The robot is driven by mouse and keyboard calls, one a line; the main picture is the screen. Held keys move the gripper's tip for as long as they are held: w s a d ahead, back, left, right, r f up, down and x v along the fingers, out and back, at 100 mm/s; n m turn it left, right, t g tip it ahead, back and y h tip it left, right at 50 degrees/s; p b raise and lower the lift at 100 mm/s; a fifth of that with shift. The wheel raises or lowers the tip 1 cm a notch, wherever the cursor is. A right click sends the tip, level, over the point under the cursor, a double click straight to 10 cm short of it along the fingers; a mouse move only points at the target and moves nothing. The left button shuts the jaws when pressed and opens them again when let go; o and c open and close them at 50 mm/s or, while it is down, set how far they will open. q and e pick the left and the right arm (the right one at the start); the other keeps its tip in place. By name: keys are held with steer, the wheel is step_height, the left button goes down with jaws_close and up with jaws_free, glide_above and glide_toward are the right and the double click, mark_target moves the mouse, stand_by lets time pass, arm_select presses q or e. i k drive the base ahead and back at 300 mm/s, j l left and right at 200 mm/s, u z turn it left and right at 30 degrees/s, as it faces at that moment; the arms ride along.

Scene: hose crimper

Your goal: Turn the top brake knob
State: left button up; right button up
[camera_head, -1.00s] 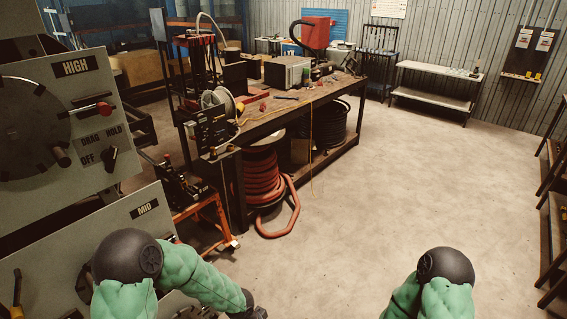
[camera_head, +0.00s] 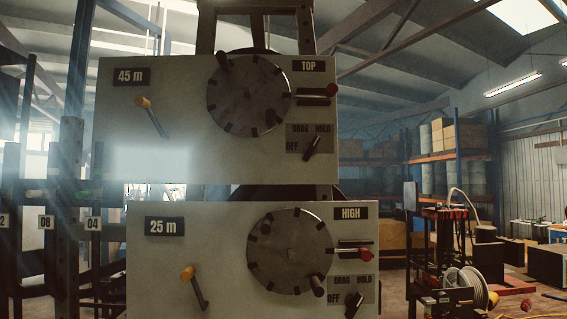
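The top panel (camera_head: 180,100) is marked TOP and 45 m, and fills the upper middle of the head view. Its black brake knob (camera_head: 311,147) sits at the lower right, on a plate marked OFF, DRAG and HOLD. The knob is tilted, its upper end to the right. A dark notched disc (camera_head: 248,95) with two pegs is left of it. Neither of my grippers is in view.
The HIGH panel (camera_head: 200,250), marked 25 m, lies below, with its own knob (camera_head: 353,304) and disc (camera_head: 290,250). Yellow-tipped levers (camera_head: 151,115) stick out at the left of both panels. A bench with a hose reel (camera_head: 465,287) is at right.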

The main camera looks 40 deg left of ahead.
mark_target(311, 149)
steer(key=u, duration=1)
steer(key=j+z, duration=0.1)
steer(key=j, duration=0.2)
